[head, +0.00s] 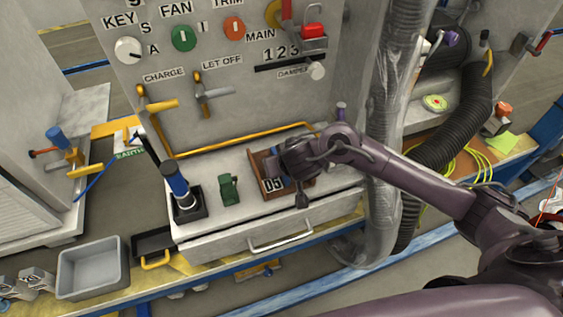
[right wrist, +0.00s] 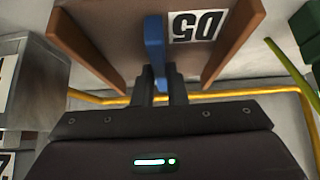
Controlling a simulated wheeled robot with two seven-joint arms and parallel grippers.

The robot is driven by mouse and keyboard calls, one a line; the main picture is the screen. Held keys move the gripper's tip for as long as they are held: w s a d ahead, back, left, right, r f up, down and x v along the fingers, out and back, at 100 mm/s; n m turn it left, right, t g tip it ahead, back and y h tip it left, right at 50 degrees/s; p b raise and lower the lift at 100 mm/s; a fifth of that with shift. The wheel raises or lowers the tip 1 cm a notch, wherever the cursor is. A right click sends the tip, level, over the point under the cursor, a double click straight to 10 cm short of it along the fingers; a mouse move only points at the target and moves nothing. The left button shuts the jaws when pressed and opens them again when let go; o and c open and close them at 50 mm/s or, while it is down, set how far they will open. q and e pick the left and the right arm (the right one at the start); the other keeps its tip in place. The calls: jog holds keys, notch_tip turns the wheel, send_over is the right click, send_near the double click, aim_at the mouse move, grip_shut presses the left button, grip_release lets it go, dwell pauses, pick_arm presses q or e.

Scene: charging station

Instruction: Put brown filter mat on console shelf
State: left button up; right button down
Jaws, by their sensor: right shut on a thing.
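A brown-walled piece (head: 257,163) with a white number label, probably the brown filter mat, is at the right part of the console's pale shelf (head: 228,165). I cannot tell whether it rests on the shelf or hangs just above it. In the right wrist view its tan face, brown side walls (right wrist: 236,42) and blue handle (right wrist: 154,50) show. My right gripper (right wrist: 157,82) is shut on the blue handle. In the head view my right gripper (head: 288,178) covers much of the piece. My left gripper is not in view.
A dark green block (head: 229,190) and a blue-handled tool in a black base (head: 181,190) stand left on the shelf. A yellow rail (head: 235,140) runs behind. A drawer handle (head: 281,237) is below. A plastic-wrapped column (head: 385,130) stands right; a grey bin (head: 93,268) sits lower left.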

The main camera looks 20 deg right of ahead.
jog(key=c, duration=1.5)
grip_release()
jog(key=shift+o, duration=0.2)
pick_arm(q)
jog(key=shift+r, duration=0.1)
pick_arm(e)
jog(key=shift+r, duration=0.1)
jog(key=shift+s+r+p, duration=0.1)
jog(key=shift+r+p, duration=0.2)
jog(key=shift+p, duration=0.05)
jog(key=p+v, duration=0.2)
jog(key=v, duration=0.1)
jog(key=shift+r, duration=0.15)
pick_arm(q)
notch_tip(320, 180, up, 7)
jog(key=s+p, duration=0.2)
jog(key=p, duration=0.3)
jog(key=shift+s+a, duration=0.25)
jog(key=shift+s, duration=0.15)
pick_arm(e)
jog(key=v, duration=0.8)
jog(key=shift+s, duration=0.2)
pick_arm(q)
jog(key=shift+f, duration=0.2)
